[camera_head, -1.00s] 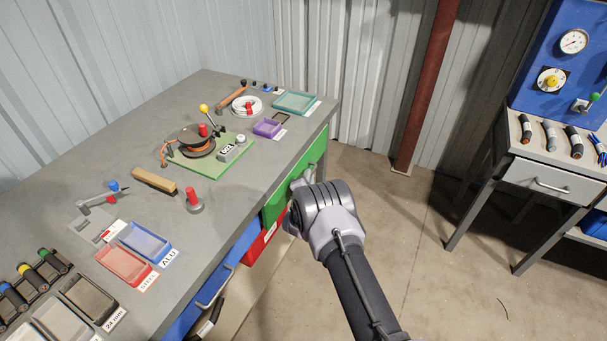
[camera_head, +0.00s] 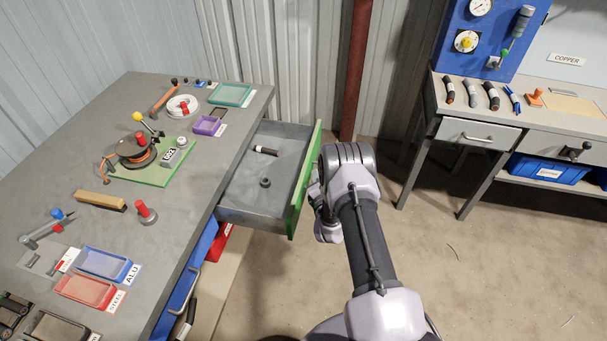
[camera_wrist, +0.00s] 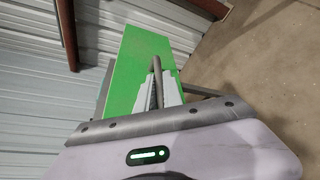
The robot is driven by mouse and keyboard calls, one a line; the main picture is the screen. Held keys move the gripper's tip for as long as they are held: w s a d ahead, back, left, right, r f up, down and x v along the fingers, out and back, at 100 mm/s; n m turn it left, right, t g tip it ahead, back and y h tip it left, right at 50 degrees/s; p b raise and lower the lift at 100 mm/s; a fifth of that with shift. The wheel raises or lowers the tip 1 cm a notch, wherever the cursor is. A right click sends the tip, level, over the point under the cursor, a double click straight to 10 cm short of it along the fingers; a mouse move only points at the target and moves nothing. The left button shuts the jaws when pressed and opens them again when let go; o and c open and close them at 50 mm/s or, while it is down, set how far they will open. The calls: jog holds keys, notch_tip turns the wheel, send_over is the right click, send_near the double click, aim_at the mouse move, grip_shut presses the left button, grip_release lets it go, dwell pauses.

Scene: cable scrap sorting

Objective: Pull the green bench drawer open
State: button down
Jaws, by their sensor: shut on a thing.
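The green bench drawer (camera_head: 304,182) stands well out from the bench, its grey inside open to view. A short black cylinder and a small dark ring lie in it. In the wrist view the green drawer front (camera_wrist: 135,62) fills the middle, with a grey bar handle (camera_wrist: 157,75) on it. My gripper (camera_wrist: 160,93) is shut on this handle. In the head view my gripper (camera_head: 318,196) is at the outer face of the drawer front, its fingertips and the handle mostly hidden by my arm.
The grey workbench (camera_head: 180,215) holds a cable reel on a green board, trays and tools. A blue drawer (camera_head: 190,285) and a red drawer (camera_head: 218,243) are below. A second bench (camera_head: 520,135) stands at right. Bare floor (camera_head: 460,260) lies between.

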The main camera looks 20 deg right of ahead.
jog(key=shift+s+d, duration=0.55)
jog(key=shift+d, duration=0.2)
jog(key=c, duration=1.8)
grip_release()
jog(key=shift+o, duration=0.2)
jog(key=p+v, duration=0.5)
jog(key=v, duration=1.2)
jog(key=shift+s+r, duration=0.1)
jog(key=shift+s, duration=0.05)
